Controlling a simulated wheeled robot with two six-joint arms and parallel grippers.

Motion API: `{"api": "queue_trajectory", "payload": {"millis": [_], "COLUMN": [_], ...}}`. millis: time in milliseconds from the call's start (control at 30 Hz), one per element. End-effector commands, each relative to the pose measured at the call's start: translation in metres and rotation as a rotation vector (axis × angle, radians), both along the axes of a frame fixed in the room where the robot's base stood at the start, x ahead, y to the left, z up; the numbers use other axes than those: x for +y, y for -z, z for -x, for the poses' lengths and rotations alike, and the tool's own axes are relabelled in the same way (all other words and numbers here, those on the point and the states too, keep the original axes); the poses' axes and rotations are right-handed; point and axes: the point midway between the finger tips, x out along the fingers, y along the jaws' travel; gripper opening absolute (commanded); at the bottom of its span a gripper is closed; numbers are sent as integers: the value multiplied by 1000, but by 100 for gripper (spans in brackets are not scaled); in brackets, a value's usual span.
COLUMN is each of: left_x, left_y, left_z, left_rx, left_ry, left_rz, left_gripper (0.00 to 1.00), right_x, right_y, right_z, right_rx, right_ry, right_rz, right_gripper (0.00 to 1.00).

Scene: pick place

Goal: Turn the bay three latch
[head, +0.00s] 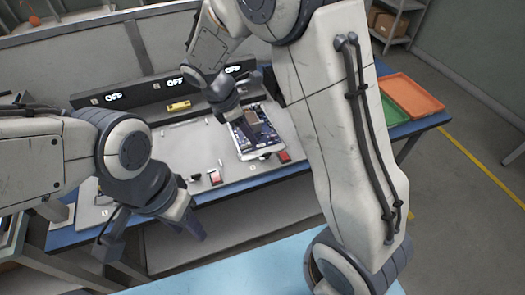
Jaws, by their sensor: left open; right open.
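Three bays run along the bench, each under a display reading OFF; the rightmost display (233,70) is partly behind my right arm. A circuit board (257,130) lies in the rightmost bay. At that bay's front edge is a red block (284,156) with a small dark part beside it, which looks like the latch; its turn angle is too small to tell. My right gripper (246,103) is open above the board's far edge. My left gripper (152,240) is open and empty in front of the left bay.
An orange tray (412,95) and a green tray (384,110) stand on the bench at the right. A small yellow item (178,105) is on the back panel. The middle bay's grey surface (190,145) is mostly clear. A light blue surface (240,273) is in the foreground.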

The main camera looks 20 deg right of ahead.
Motion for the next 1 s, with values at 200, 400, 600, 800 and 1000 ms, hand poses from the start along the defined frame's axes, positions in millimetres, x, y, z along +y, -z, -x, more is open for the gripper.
{"api": "queue_trajectory", "payload": {"millis": [200,400,600,800,1000], "left_x": [0,0,0,0,0], "left_y": [3,6,8,9,9], "left_z": [0,0,0,0,0], "left_rx": [-1,-1,0,0,0], "left_ry": [0,0,0,0,0], "left_rz": [1,1,0,0,0], "left_gripper": [45,45,45,45,45], "right_x": [-14,-29,-41,-46,-47], "right_y": [23,59,88,101,102], "right_z": [-7,-5,-6,-7,-7], "right_rx": [17,19,17,15,13], "right_ry": [-30,-27,-26,-27,-27], "right_rz": [18,14,14,13,13], "right_gripper": [41,41,41,41,41]}}
